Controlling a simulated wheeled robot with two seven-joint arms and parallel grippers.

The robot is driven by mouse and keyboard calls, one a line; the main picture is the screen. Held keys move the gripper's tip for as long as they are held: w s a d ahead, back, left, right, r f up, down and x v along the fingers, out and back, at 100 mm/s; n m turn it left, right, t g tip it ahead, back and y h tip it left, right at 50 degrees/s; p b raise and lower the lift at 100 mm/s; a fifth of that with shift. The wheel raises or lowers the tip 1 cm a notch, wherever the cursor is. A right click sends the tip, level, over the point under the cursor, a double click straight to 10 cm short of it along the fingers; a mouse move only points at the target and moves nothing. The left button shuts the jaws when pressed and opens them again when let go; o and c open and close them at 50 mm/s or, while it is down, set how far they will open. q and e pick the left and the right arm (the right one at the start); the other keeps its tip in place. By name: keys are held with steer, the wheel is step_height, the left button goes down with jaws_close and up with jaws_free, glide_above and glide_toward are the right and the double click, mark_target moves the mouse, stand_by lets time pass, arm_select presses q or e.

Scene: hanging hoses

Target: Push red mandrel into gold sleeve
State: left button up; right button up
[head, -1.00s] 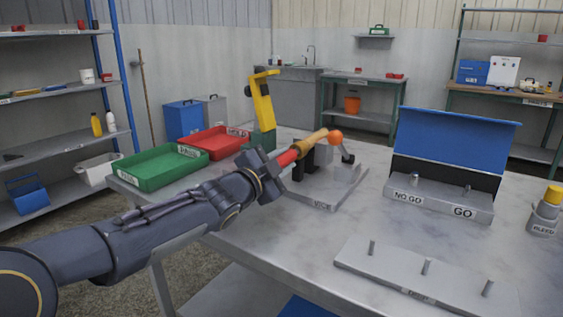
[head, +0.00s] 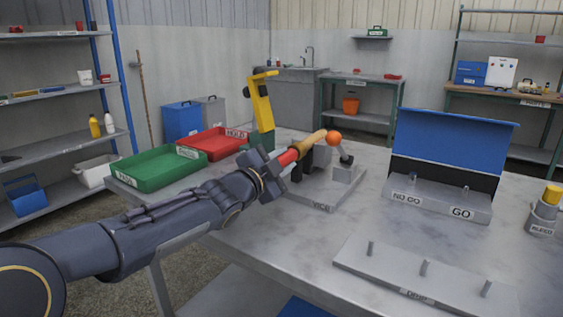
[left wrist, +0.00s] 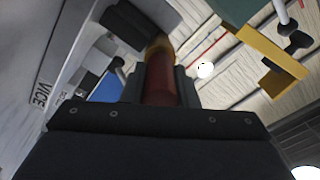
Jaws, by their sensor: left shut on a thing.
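The red mandrel (head: 287,158) is held in my left gripper (head: 270,172), which is shut on it. It also shows between the fingers in the left wrist view (left wrist: 160,82). The gold sleeve (head: 312,145) lies in line with the mandrel, and the two meet end to end or overlap. How deep the mandrel sits inside is hidden. The sleeve is at the vice (head: 325,190), whose dark jaws are partly hidden behind my gripper. My right gripper is not in view.
A green tray (head: 150,175) and a red tray (head: 208,150) stand at the left, by a yellow and green tool (head: 261,105). The NO GO / GO gauge block (head: 436,200) with a blue panel stands right. A pegged plate (head: 400,283) lies in front. Bare table lies between.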

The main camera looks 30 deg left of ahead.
arm_select(q)
steer(key=shift+w, duration=0.3)
stand_by(0.7)
steer(key=o, duration=1.1)
steer(key=shift+w+d, duration=0.1)
steer(key=shift+w, duration=0.05)
steer(key=s, duration=0.2)
steer(key=s+p, duration=0.1)
steer(key=s, duration=0.4)
steer(key=shift+s+a+f, duration=0.2)
steer(key=shift+s+a, duration=0.2)
steer(key=shift+s, duration=0.1)
